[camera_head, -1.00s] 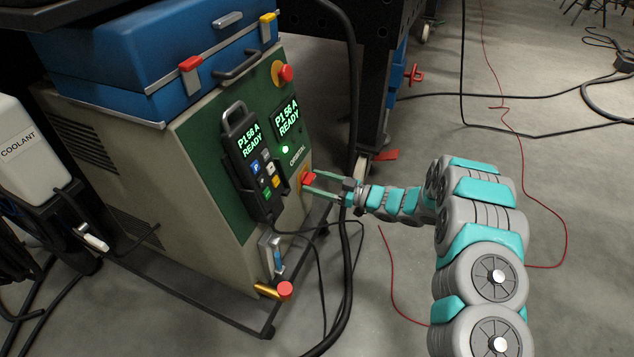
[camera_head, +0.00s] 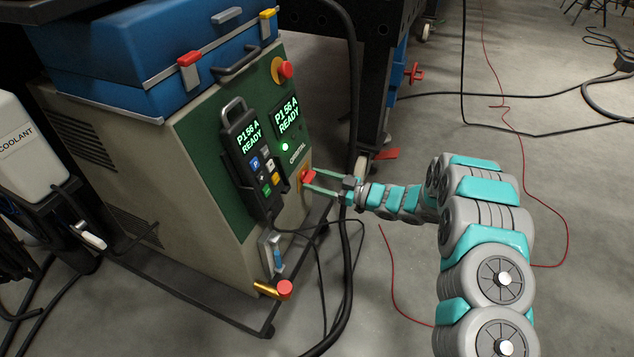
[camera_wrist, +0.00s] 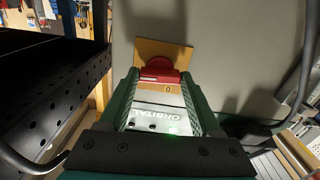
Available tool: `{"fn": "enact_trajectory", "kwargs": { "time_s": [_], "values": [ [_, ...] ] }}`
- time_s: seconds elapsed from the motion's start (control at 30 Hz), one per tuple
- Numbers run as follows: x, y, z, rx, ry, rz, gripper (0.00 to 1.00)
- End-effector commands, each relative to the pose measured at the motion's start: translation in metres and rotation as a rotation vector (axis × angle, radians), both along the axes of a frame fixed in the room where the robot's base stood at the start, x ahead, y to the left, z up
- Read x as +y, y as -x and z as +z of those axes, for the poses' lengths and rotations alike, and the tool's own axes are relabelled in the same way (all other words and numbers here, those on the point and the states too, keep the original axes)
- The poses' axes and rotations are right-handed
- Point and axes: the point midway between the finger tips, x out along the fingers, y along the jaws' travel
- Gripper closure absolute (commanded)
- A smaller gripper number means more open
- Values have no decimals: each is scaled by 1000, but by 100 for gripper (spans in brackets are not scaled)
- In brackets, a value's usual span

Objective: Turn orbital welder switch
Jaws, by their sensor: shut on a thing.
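The orbital welder (camera_head: 190,150) is a beige cabinet with a green front panel. Its red switch (camera_head: 308,176) sits on a yellow plate low on the right of the panel, below the "ORBITAL" label. In the wrist view the red switch (camera_wrist: 160,71) lies between my fingertips, with the yellow plate (camera_wrist: 165,50) behind it and a "0" mark beside it. My gripper (camera_head: 312,180) reaches in from the right and is shut on the red switch. The wrist view also shows my gripper (camera_wrist: 160,78) with a finger on each side of the switch. The display (camera_head: 287,115) reads "P156 A READY" beside a lit green lamp (camera_head: 285,147).
A handheld pendant (camera_head: 252,165) hangs on the panel, left of the switch. A red emergency button (camera_head: 286,70) is above. A black cable (camera_head: 345,240) runs down close to my gripper. A dark perforated table (camera_head: 340,60) stands behind.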

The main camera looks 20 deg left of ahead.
Motion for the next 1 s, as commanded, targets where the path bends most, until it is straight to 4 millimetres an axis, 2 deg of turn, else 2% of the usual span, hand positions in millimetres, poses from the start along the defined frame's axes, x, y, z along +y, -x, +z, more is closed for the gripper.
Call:
{"fn": "enact_trajectory", "kwargs": {
  "time_s": [1.0],
  "values": [
    [-1,1,-7,-920,73,3,91]
  ]
}}
